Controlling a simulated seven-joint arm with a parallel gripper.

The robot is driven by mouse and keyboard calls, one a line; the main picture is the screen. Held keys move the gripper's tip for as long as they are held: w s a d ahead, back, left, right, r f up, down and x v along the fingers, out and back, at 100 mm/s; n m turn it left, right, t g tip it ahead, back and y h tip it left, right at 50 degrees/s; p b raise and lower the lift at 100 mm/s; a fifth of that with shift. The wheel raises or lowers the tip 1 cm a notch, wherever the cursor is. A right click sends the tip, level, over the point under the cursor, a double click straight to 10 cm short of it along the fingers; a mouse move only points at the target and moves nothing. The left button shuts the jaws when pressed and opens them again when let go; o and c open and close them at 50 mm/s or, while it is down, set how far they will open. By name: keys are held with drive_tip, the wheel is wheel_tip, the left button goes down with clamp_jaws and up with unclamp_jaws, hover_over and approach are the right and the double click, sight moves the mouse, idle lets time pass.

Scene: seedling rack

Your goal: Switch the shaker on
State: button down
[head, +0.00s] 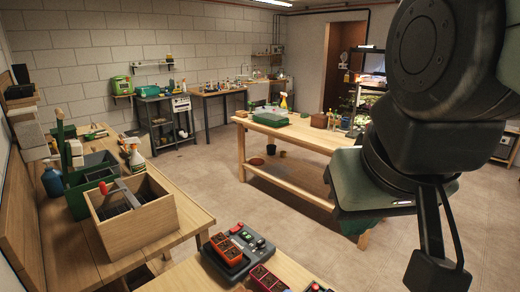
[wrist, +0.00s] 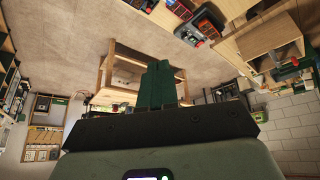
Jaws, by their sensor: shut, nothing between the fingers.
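The shaker (head: 249,241) looks to be the dark grey device on the near table in the head view, with a red pot tray (head: 226,248) on its top. Small red and green controls show on its panel; the switch's position is too small to tell. The same device seems to show near the top of the wrist view (wrist: 208,24). My gripper (head: 360,228) hangs to the right of the shaker, well apart from it, with its green fingers shut and empty. The fingers also show in the wrist view (wrist: 160,85).
More red pots (head: 265,279) stand at the table's front edge. A wooden table (head: 262,140) stands farther back. Bare floor lies between.

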drive_tip(key=w+a+r+n, duration=0.2)
drive_tip(key=w+a+n, duration=0.1)
drive_tip(key=w, duration=1.2)
drive_tip(key=n+g+y, duration=0.2)
drive_tip(key=n+g, duration=0.1)
drive_tip(key=n, duration=0.2)
hover_over(240, 224)
drive_tip(key=s+d, duration=0.2)
drive_tip(key=s, duration=0.2)
wheel_tip(240, 224, down, 27)
drive_tip(key=shift+w+f, duration=0.2)
drive_tip(key=shift+w, duration=0.05)
drive_tip(key=shift+a, duration=0.1)
drive_tip(key=x, duration=0.8)
drive_tip(key=d+x, duration=0.1)
drive_tip(key=x, duration=0.4)
drive_tip(key=shift+s, duration=0.15)
drive_tip(key=shift+f, duration=0.5)
